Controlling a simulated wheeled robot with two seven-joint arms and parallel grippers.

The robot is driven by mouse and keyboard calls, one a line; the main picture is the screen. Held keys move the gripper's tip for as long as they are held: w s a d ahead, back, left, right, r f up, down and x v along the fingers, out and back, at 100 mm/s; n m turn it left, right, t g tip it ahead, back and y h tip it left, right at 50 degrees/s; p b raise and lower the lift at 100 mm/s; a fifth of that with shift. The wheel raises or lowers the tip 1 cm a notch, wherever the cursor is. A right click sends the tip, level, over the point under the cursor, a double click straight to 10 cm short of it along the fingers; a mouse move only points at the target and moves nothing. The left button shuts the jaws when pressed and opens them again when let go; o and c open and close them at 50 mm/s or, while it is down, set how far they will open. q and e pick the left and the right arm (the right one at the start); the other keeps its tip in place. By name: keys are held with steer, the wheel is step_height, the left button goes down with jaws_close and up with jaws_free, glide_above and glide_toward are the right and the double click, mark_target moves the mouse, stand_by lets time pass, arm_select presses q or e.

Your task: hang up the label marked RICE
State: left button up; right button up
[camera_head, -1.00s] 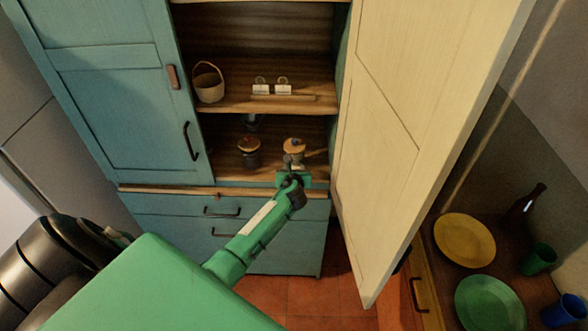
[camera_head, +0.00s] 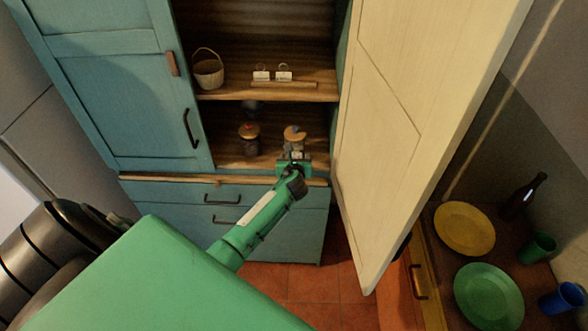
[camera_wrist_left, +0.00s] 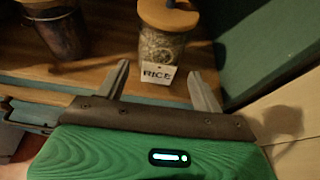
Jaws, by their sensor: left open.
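The white label marked RICE (camera_wrist_left: 157,74) shows in the left wrist view, upright against the lower front of a glass jar (camera_wrist_left: 161,47) with a wooden lid. I cannot tell what holds it there. The same jar (camera_head: 294,144) stands on the lower shelf in the head view. My left gripper (camera_head: 294,159) is in front of it. In the left wrist view its two fingers (camera_wrist_left: 161,82) are apart, one on each side of the label, and no finger visibly touches it. My right gripper is not in view.
A dark jar (camera_wrist_left: 62,35) stands left of the RICE jar. Two small white labels (camera_head: 272,76) and a basket (camera_head: 208,72) are on the shelf above. The open cream door (camera_head: 410,110) bounds the right side. Plates, cups and a bottle stand at far right.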

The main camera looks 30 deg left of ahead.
arm_select(q)
steer(key=b+v, duration=0.2)
steer(key=v, duration=1)
steer(key=s+d+f+n+g+h+b, duration=0.15)
steer(key=s+f+n, duration=0.3)
steer(key=f, duration=0.75)
steer(key=s+d+f+n+g+h+b, duration=0.1)
steer(key=s+d+f+n+g+h, duration=0.15)
steer(key=s+f, duration=0.65)
steer(key=s+d+f+n+g+h+b, duration=0.15)
steer(key=f+n, duration=0.25)
steer(key=f, duration=1.2)
steer(key=s+d+f+n+g, duration=0.1)
steer(key=s+f+n, duration=0.4)
steer(key=s, duration=0.7)
steer(key=s+d+f+n+g+h+b, duration=0.1)
steer(key=s+d+f+n+g, duration=0.1)
steer(key=s+f+n, duration=0.3)
steer(key=s+d+f+n+g+b, duration=0.1)
steer(key=s+f+n, duration=0.5)
steer(key=s, duration=1.3)
step_height(320, 180, down, 5)
steer(key=shift+d+r+g+h, duration=0.15)
steer(key=shift+r+g+h, duration=0.15)
steer(key=shift+g, duration=0.25)
